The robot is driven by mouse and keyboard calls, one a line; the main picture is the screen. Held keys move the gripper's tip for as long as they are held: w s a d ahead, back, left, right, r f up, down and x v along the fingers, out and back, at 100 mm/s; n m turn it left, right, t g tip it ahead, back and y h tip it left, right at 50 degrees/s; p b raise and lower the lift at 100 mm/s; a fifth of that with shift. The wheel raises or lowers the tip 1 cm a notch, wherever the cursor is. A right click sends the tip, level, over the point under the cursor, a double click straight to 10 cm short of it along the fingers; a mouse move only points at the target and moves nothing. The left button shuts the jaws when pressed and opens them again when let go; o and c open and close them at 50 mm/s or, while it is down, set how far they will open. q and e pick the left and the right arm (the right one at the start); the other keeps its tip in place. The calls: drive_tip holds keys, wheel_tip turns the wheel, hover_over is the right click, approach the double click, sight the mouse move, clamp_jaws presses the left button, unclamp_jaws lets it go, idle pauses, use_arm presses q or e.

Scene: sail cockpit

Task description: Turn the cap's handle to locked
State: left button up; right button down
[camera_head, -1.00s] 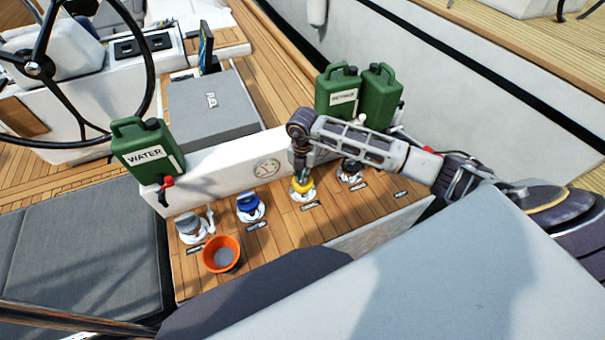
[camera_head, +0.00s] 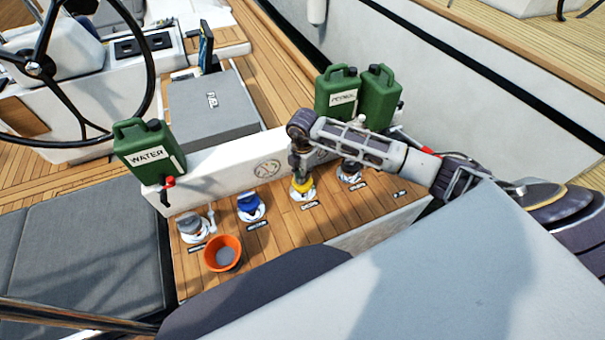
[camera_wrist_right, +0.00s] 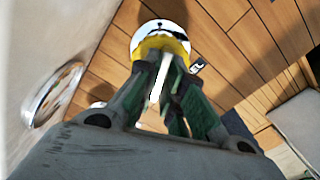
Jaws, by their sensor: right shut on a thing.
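The yellow cap (camera_head: 303,187) sits on its white ring on the wooden deck panel, third in the row from the left. It also shows in the right wrist view (camera_wrist_right: 160,46), with its white ring behind it. My right gripper (camera_head: 301,174) points down onto the cap from above. In the right wrist view its fingers (camera_wrist_right: 162,82) are shut on the cap's handle, a pale upright piece between them. The fingers and arm hide much of the handle, and I cannot read its angle. My left gripper is not in view.
A blue cap (camera_head: 250,206), a grey cap (camera_head: 192,228) and a dark cap (camera_head: 350,171) share the panel. An orange bucket (camera_head: 222,253) stands at the front. A green water can (camera_head: 148,150) is at the left, and two green cans (camera_head: 337,92) stand behind my right arm.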

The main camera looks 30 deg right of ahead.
idle(0.3)
drive_tip(key=c, duration=1.5)
unclamp_jaws()
drive_tip(key=shift+r, duration=0.1)
drive_tip(key=shift+r, duration=5.95)
drive_tip(key=shift+s+f, duration=0.1)
